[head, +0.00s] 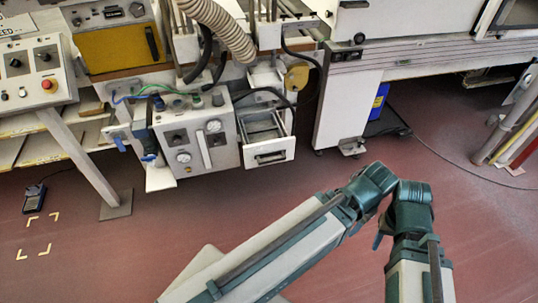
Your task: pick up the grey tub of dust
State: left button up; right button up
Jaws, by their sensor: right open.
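No tub of dust can be made out for certain. A pulled-out pale grey drawer (268,150) with a front handle sticks out of the low cabinet; its inside looks grey, and I cannot tell what it holds. My teal and pale arm links fill the lower middle and stand apart from the drawer, to its right and nearer me. Of my right gripper (378,238), only a small teal part seems to show between the links; its fingertips are mostly hidden. I see nothing held in it. My left gripper cannot be made out.
A grey control box (195,140) with gauges and hoses stands left of the drawer. A blue container (378,100) stands behind the white cabinet leg (343,115). A slanted post stands on a foot plate (116,205) at left. The red floor (120,255) ahead is mostly clear.

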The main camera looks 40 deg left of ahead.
aim_at(262, 135)
jog(key=u, duration=1.25)
jog(key=i+l, duration=0.25)
jog(key=i+l+u, duration=0.15)
jog(key=l, duration=0.25)
jog(key=i+l, duration=0.25)
jog(key=l, duration=0.15)
jog(key=i+l+u, duration=0.15)
jog(key=l, duration=0.2)
jog(key=i+l, duration=0.25)
jog(key=l, duration=0.15)
jog(key=i+l+u, duration=0.1)
jog(key=l, duration=0.25)
jog(key=i+l+u, duration=0.1)
jog(key=i+l, duration=0.15)
jog(key=l, duration=0.15)
jog(key=i+l, duration=0.2)
jog(key=l, duration=0.25)
jog(key=u, duration=0.05)
